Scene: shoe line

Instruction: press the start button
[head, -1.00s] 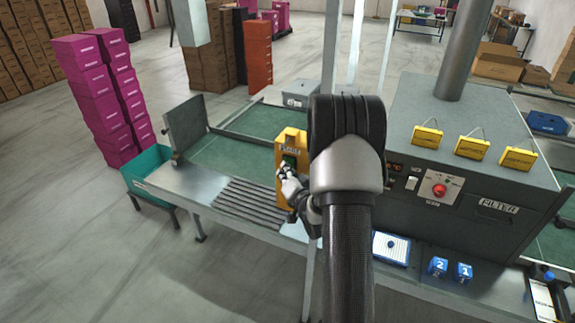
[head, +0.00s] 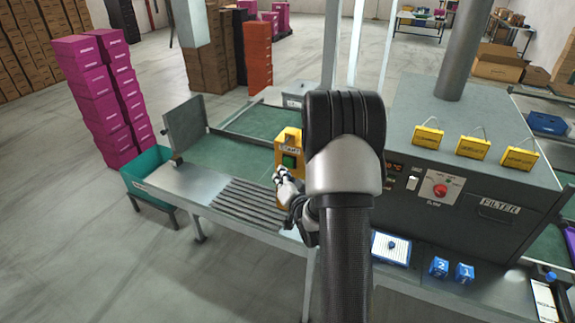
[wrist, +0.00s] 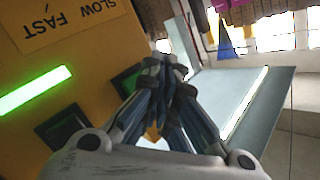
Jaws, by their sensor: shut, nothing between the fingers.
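The yellow control box (head: 291,138) stands on the line left of my arm, with a label that seems to read START and a green button (head: 288,160) below it. My gripper (head: 279,173) is shut and empty, just below and left of the button; in this view I cannot tell whether it touches the box. In the wrist view the yellow panel (wrist: 100,62) fills the left side. My closed fingertips (wrist: 164,70) overlap the edge of a green button (wrist: 128,80) there. Contact is unclear. A second dark-framed button (wrist: 62,125) lies nearer.
The wrist view shows a SLOW FAST label (wrist: 70,22) and a lit green bar (wrist: 35,92). A grey filter machine (head: 470,190) with a red knob (head: 440,190) stands to the right. The roller section (head: 250,203) lies left of my gripper, with a teal bin (head: 150,183) beyond.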

